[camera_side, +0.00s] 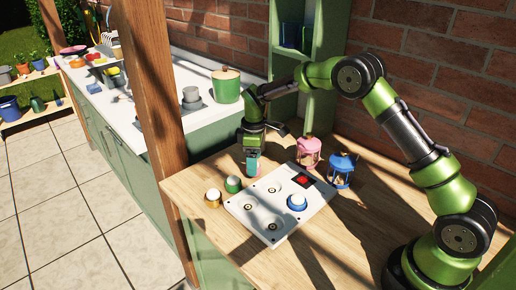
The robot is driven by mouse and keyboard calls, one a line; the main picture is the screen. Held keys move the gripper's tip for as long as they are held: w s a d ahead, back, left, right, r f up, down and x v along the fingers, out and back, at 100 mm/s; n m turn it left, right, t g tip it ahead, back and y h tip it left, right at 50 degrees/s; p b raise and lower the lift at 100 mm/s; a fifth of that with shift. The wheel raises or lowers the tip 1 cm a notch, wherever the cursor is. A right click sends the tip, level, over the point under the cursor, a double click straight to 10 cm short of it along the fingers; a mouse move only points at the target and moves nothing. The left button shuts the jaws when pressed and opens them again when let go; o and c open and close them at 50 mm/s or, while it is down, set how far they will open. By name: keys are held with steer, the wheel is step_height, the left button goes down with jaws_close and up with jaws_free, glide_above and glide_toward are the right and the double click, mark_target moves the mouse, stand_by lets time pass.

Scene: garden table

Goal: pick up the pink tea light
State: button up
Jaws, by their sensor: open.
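The pink tea light (252,172) shows only as a small patch of pink at the lower end of my gripper, at the far left edge of the white board. My gripper (252,160) points down over it with its jaws open. The fingers hide much of the tea light, and I cannot tell whether they touch it.
A wooden post (155,100) rises at the left.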

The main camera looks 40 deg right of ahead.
steer(key=shift+f, duration=0.35)
steer(key=shift+c, duration=0.4)
steer(key=shift+r, duration=0.1)
steer(key=c, duration=1)
